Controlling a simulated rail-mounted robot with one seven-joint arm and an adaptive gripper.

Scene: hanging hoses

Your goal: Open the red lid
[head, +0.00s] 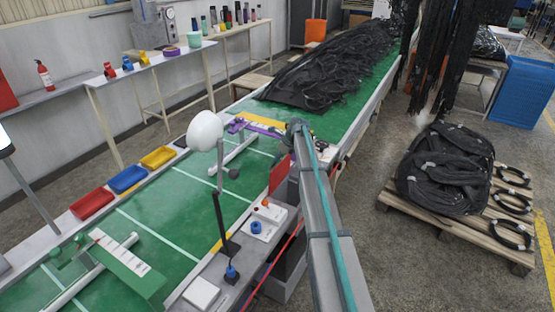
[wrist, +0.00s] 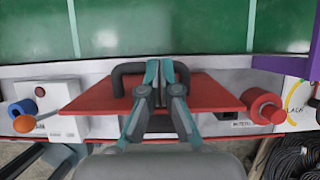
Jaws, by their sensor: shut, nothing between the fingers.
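The red lid (wrist: 215,97) is a flat red plate with a black bar handle (wrist: 127,72) along its far side in the wrist view. In the head view the lid (head: 280,174) shows as a red panel beside my arm, which partly hides it; it looks tilted. My gripper (wrist: 163,68) is shut and empty, its teal and grey fingers over the middle of the lid and in front of the handle. I cannot tell whether the fingers touch the handle or the lid. In the head view my gripper (head: 296,127) is mostly hidden by the arm.
A red cylinder (wrist: 263,105) is close on the right. The green conveyor (head: 180,200) runs alongside. A pallet (head: 475,222) with black hoses stands right.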

